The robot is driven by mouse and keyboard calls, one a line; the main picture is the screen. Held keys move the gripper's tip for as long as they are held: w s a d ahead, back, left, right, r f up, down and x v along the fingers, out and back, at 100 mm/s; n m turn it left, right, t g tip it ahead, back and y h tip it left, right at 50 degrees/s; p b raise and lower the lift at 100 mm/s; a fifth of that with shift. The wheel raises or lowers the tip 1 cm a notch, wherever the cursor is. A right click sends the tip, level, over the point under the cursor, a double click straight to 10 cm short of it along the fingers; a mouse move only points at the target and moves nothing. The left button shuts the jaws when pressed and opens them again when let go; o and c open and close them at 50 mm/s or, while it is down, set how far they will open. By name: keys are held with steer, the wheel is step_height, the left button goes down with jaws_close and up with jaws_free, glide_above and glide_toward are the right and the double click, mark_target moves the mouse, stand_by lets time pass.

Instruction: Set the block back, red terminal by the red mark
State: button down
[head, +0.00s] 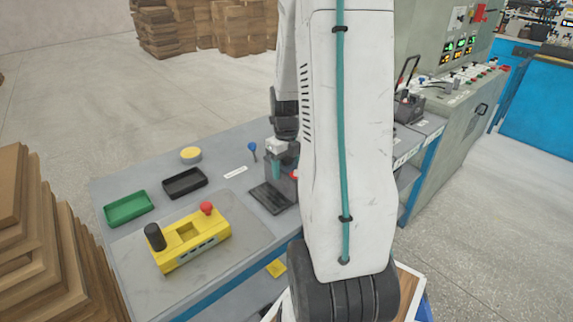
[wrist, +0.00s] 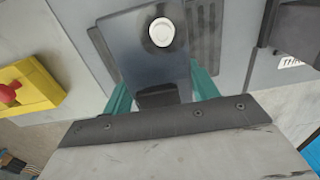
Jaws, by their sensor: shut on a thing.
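In the wrist view my gripper (wrist: 158,82) has its teal fingers shut on a dark block (wrist: 140,55). A round pale terminal (wrist: 162,32) shows on the block's top. In the head view my gripper (head: 276,169) is partly hidden by my arm, and most of the block is hidden too. A small red patch (head: 294,175) shows beside the fingers; I cannot tell if it is a terminal or a mark. The block is over a dark slatted plate (head: 267,199), which also shows in the wrist view (wrist: 208,32). I cannot tell whether they touch.
A yellow unit (head: 192,246) with a red knob and a black knob stands on the table's front left. A green tray (head: 128,207), a black tray (head: 184,182), a yellow round dish (head: 191,155) and a blue-headed pin (head: 252,150) are behind it. A grey machine (head: 465,115) stands right.

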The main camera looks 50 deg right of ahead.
steer(key=shift+c, duration=2.1)
jaws_free()
steer(key=shift+r, duration=0.1)
step_height(320, 180, up, 12)
steer(key=shift+f, duration=0.1)
steer(key=s+a+r+n, duration=0.1)
steer(key=a+r+n, duration=0.3)
steer(key=a+n, duration=0.5)
steer(key=s+a+r+n, duration=0.1)
steer(key=a+r+n, duration=0.2)
steer(key=a+n, duration=0.6)
steer(key=s+a+r+n+t, duration=0.1)
steer(key=s+a+n, duration=0.9)
steer(key=n, duration=1)
steer(key=shift+s+a+r+n, duration=0.15)
steer(key=shift+s+a+n, duration=0.2)
steer(key=shift+a, duration=0.8)
